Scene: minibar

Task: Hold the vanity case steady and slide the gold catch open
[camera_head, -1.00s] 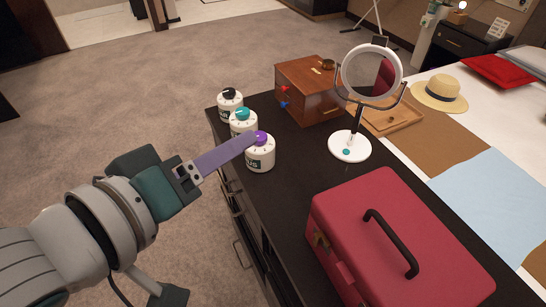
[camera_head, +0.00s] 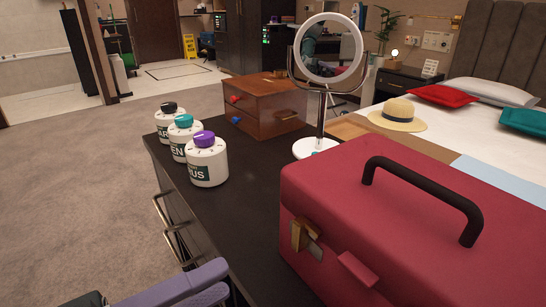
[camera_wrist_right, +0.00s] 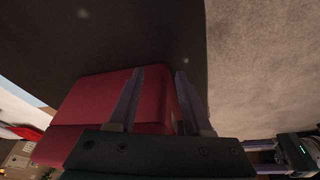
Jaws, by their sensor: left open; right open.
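The red vanity case (camera_head: 400,185) stands upright on the dark dresser top, lid down, with a black handle (camera_head: 420,195) on top. The gold catch (camera_head: 305,238) is on its front face, left of a red tab (camera_head: 357,269). My left gripper (camera_head: 215,285) is at the bottom left of the head view, open and empty, apart from the case. My right gripper (camera_wrist_right: 158,92) shows in the right wrist view, open, with the case (camera_wrist_right: 100,103) just beyond its fingers; contact cannot be told. The catch cannot be made out there.
Several things stand behind the case on the dresser (camera_head: 240,220): white canisters with black, teal and purple knobs (camera_head: 207,165), a wooden box (camera_head: 262,107) and a round mirror (camera_head: 328,50). A straw hat (camera_head: 398,115) lies beyond.

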